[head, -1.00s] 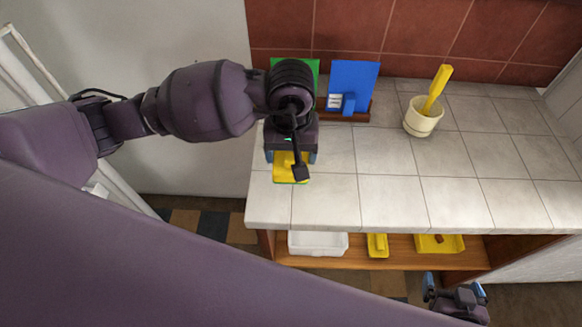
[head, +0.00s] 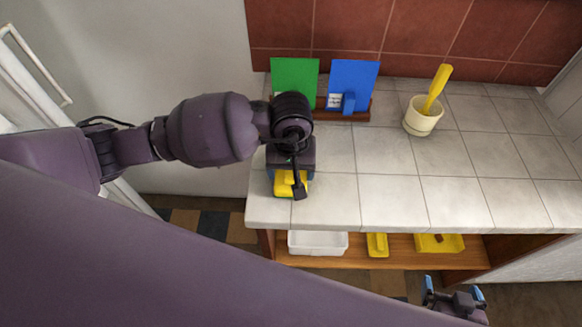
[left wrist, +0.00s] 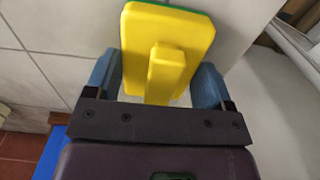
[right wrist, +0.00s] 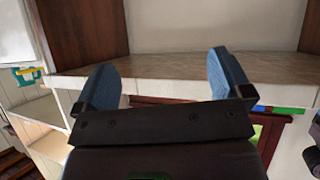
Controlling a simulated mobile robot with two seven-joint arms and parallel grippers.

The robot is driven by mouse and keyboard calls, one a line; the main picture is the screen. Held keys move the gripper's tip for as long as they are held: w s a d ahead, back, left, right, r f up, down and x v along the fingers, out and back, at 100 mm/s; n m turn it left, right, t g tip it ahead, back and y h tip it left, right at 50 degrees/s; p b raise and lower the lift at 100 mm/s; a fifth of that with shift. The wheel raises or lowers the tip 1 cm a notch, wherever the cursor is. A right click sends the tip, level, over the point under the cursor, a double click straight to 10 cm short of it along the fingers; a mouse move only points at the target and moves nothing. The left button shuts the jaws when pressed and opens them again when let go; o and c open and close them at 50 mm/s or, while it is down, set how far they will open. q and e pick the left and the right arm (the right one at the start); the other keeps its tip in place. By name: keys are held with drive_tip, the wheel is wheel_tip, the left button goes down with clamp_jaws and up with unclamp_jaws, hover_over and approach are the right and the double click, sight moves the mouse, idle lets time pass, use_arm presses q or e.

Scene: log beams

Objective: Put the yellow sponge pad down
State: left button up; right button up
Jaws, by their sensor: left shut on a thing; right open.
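The yellow sponge pad (head: 284,188) has a raised yellow grip block on top and a green edge. It is at the left front of the tiled counter (head: 390,198). My left gripper (head: 291,182) is shut on the pad, with a blue finger on either side of it in the left wrist view (left wrist: 165,88). The pad (left wrist: 190,30) is over the tiles there; I cannot tell whether it touches them. My right gripper (head: 453,286) is open and empty, low in front of the counter, and also shows in the right wrist view (right wrist: 165,75).
A green board (head: 294,76) and a blue board (head: 353,78) stand in a wooden rack at the wall. A cream pot (head: 421,120) holds a yellow tool. The shelf below holds a white tray (head: 318,243) and yellow items (head: 377,245).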

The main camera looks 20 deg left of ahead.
use_arm(q)
drive_tip(key=o, duration=0.4)
drive_tip(key=shift+f, duration=0.1)
drive_tip(key=o, duration=0.4)
drive_tip(key=shift+r, duration=0.3)
wheel_tip(320, 180, up, 11)
drive_tip(key=shift+f, duration=0.1)
drive_tip(key=shift+r, duration=0.5)
use_arm(e)
drive_tip(key=shift+w+a+r, duration=0.1)
drive_tip(key=shift+w, duration=0.35)
